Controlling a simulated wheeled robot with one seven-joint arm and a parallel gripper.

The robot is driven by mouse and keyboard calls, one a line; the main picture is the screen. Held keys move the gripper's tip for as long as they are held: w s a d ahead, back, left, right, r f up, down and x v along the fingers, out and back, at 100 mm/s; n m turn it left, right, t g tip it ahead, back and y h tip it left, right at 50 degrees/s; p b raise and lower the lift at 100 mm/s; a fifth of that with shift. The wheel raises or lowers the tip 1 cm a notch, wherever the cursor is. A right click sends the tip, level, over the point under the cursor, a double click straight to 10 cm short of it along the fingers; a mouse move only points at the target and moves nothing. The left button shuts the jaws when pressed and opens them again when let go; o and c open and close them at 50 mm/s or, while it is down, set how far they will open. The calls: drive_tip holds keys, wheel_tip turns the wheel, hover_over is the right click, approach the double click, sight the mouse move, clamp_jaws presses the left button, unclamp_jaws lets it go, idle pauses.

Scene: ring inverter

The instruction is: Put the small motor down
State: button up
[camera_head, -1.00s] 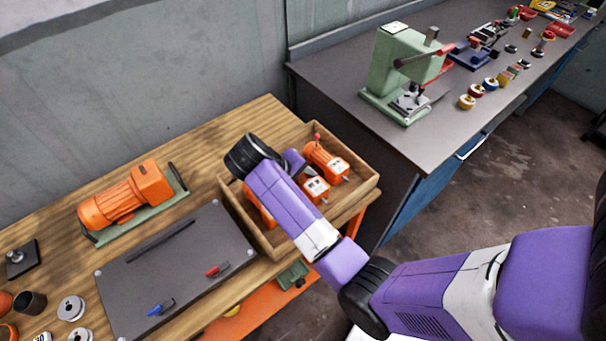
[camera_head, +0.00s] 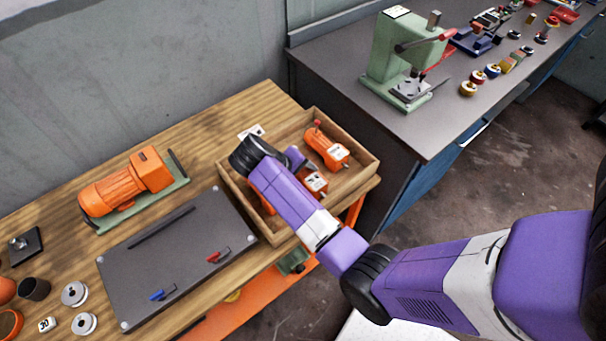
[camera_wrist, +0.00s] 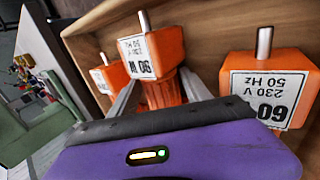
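The small motor is orange with a white label and a metal shaft. In the wrist view the small motor (camera_wrist: 158,88) stands between my gripper's two grey fingers, which meet its sides. In the head view the small motor (camera_head: 316,182) shows only in part beside my purple arm, inside the wooden tray (camera_head: 366,172). My gripper (camera_wrist: 163,80) appears shut on it. In the head view my arm mostly hides the gripper. The motor's lower end is hidden, so I cannot tell whether it touches the tray floor.
Similar orange motors lie in the tray, one at the back right (camera_head: 327,148) and one close by on the right in the wrist view (camera_wrist: 268,92). A dark grey plate (camera_head: 180,255) and a large orange motor unit (camera_head: 125,190) are left of the tray. A green press (camera_head: 405,60) stands on the bench.

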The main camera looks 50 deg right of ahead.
drive_tip(key=shift+r, duration=0.1)
drive_tip(key=p+v, duration=0.1)
drive_tip(key=v, duration=1.1)
drive_tip(key=shift+r, duration=0.1)
idle(0.3)
